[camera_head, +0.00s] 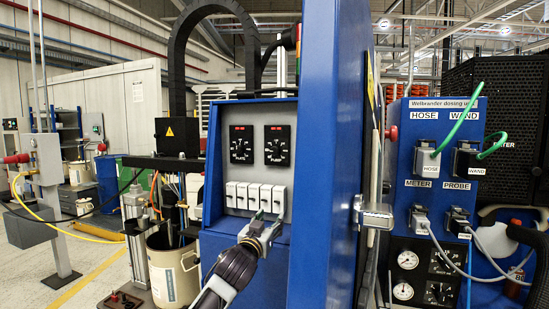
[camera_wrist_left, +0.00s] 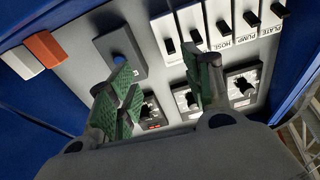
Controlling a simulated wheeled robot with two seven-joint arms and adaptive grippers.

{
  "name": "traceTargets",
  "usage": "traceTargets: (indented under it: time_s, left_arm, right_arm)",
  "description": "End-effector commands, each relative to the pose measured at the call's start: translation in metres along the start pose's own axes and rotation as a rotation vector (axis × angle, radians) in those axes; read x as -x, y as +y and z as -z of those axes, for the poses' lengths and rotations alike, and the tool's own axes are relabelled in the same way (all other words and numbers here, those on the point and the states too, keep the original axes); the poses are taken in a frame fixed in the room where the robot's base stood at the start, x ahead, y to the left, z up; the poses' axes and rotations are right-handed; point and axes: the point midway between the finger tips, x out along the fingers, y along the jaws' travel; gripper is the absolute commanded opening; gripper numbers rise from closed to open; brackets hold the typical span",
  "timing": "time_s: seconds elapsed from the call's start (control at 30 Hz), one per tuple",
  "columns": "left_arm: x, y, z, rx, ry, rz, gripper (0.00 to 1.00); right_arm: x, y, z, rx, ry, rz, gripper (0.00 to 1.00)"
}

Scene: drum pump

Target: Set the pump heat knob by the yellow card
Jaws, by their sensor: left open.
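Two black dial units, a left one (camera_head: 242,144) and a right one (camera_head: 277,145), with red displays sit on the grey panel of the blue cabinet. Black knobs show behind the fingers, including one at the right (camera_wrist_left: 243,86); the left finger partly hides another. My right gripper is not in view.
A row of white switches (camera_head: 255,196) lies between the dials and my left gripper. The cabinet's blue side wall (camera_head: 325,150) projects at the right. A labelled connector panel (camera_head: 440,103) stands beyond.

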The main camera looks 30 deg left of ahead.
Motion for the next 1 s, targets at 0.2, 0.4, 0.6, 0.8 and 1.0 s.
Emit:
traceTargets:
  time_s: [0.2, 0.4, 0.6, 0.8, 1.0]
  left_arm:
    - [-0.013, -0.025, 0.086, 0.03, 0.195, 0.01, 0.5]
    - [-0.014, -0.038, 0.13, 0.047, 0.296, 0.009, 0.5]
    - [-0.013, -0.041, 0.138, 0.051, 0.315, 0.009, 0.5]
    - [-0.013, -0.041, 0.138, 0.051, 0.314, 0.009, 0.5]
    - [-0.016, -0.041, 0.138, 0.051, 0.313, 0.009, 0.5]
  right_arm:
    - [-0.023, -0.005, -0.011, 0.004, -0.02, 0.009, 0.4]
    - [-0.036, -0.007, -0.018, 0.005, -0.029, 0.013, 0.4]
    - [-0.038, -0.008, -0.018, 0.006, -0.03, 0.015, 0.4]
    - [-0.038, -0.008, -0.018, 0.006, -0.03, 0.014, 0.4]
    - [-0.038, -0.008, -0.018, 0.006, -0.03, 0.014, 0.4]
